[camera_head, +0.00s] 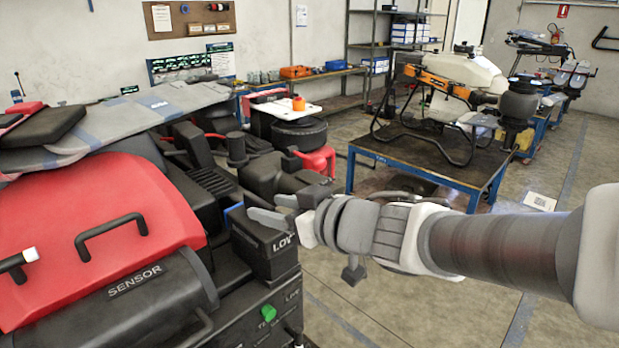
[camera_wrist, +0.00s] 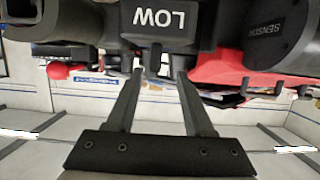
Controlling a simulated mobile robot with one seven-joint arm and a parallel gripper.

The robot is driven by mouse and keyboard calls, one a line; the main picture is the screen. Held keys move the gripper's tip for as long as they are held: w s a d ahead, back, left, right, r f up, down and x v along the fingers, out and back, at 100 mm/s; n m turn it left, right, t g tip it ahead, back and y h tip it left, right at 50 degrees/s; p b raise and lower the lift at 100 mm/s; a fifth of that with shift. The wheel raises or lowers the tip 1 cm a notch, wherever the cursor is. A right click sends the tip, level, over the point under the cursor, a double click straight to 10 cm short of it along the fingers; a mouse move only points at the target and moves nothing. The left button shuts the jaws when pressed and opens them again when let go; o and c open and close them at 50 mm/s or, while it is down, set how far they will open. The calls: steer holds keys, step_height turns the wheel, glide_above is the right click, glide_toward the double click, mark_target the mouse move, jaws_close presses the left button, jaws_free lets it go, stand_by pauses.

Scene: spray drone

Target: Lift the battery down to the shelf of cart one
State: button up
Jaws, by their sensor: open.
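A black block marked LOW (camera_head: 264,246), which looks like the battery, sits upright at the right side of a large machine with a red cover. Its lettering (camera_wrist: 160,20) shows upside down at the top of the wrist view. My gripper (camera_head: 272,209) is open and empty, with its fingers pointing at the upper part of the block. In the wrist view the two fingers (camera_wrist: 155,78) reach up to just below the block, and I cannot tell whether they touch it. A blue cart (camera_head: 435,160) stands behind; no label shows that it is cart one.
The machine's red cover (camera_head: 100,225) and black SENSOR cylinder (camera_head: 130,290) fill the left. A drone (camera_head: 440,90) stands on the blue cart. A black wheel-like part and red pieces lie beyond my gripper. The floor (camera_head: 370,310) at the front right is clear.

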mark_target(260, 200)
steer(key=shift+w+d+b+x, duration=0.15)
steer(key=shift+b+x, duration=0.1)
steer(key=shift+x, duration=1.15)
steer(key=shift+w+d+b+x, duration=0.1)
steer(key=shift+w+b+x, duration=0.1)
steer(key=shift+x, duration=1.15)
steer(key=shift+s+r, duration=0.1)
jaws_close()
steer(key=shift+r, duration=0.15)
